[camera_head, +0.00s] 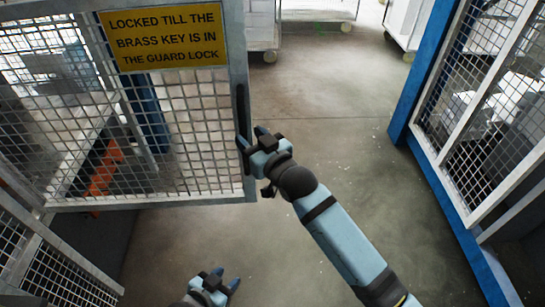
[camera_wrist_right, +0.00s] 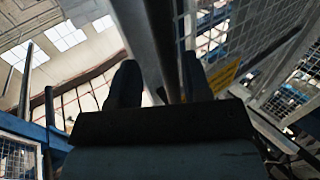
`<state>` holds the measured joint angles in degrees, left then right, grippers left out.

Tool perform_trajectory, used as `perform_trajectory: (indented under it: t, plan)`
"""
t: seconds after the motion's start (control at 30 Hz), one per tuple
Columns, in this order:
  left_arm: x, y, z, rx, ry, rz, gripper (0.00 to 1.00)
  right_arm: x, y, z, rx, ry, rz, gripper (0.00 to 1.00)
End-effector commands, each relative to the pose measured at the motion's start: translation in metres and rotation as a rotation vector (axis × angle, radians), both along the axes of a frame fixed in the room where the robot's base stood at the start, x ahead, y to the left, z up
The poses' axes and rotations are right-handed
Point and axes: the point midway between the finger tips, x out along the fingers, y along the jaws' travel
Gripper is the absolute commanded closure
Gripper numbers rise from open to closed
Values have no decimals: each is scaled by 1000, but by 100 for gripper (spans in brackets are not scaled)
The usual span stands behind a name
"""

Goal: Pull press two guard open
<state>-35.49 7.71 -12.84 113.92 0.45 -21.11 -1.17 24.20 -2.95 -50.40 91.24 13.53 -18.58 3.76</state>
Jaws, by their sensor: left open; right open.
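The guard (camera_head: 180,120) is a grey-framed wire-mesh door at the left of the head view, with a yellow sign (camera_head: 165,35) about a brass key. A dark upright handle (camera_head: 241,105) runs along its right edge, and no post stands against that edge. My right gripper (camera_head: 250,136) is open at the handle's lower end. In the right wrist view a dark upright bar (camera_wrist_right: 162,45) lies between its fingers; I cannot tell whether they touch it. My left gripper (camera_head: 226,279) is open and empty, low over the floor.
A blue-framed mesh fence (camera_head: 430,165) stands at the right. White carts (camera_head: 318,10) on wheels stand at the back. Another mesh panel (camera_head: 60,275) is at the lower left. The concrete floor (camera_head: 335,120) between the guard and the fence is clear.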

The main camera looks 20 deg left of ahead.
Motion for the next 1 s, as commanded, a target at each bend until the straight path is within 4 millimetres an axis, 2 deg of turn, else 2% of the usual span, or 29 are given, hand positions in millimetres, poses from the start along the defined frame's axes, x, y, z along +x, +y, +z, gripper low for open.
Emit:
perform_trajectory:
  t: [0.3, 0.5, 0.7, 1.0]
  plan:
    - [-1, -4, -14, -6, 5, -6, 57, -44, -60, -3, -1, -2, -3, 56]
    - [0, -6, -16, -8, 2, -11, 57, -61, -83, -2, -2, -1, -4, 56]
    - [1, -6, -16, -8, 0, -12, 57, -66, -90, 0, -1, -2, -4, 56]
    - [1, -4, -16, -5, -1, -9, 57, -66, -90, 0, -2, -1, -4, 56]
